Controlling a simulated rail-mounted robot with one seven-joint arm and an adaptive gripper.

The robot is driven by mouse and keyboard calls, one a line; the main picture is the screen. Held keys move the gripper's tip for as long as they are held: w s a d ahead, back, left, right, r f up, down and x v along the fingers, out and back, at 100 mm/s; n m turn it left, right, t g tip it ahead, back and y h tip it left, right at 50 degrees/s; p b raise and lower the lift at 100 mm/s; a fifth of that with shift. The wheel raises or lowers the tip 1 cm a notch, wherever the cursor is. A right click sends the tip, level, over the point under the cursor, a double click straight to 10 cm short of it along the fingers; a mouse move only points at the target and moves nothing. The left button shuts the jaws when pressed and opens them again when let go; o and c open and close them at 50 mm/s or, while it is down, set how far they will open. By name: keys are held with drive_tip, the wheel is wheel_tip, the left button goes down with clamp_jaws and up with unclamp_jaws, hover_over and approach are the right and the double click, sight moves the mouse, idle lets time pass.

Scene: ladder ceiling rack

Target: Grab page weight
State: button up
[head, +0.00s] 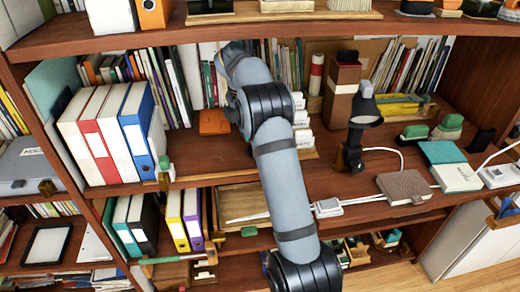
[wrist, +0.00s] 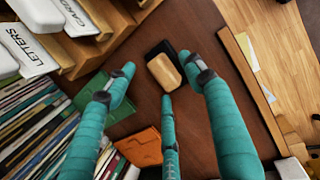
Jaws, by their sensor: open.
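In the wrist view, a small tan block with a black part (wrist: 165,70) lies on the brown wood shelf; it may be the page weight, though no label shows. My gripper (wrist: 160,85) has three teal fingers, spread open and empty. The tan block sits between and just beyond the fingertips, with no clear contact. In the head view my arm covers the gripper and this block.
An orange item (wrist: 142,147) and a green item (wrist: 108,92) lie near the fingers. A wooden rack with labelled cards (wrist: 85,25) stands upper left, books (wrist: 35,125) at left. A wooden shelf edge (wrist: 250,90) runs along the right.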

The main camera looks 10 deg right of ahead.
drive_tip(key=shift+d, duration=0.1)
drive_tip(key=shift+c, duration=0.9)
drive_tip(key=c, duration=1.1)
clamp_jaws()
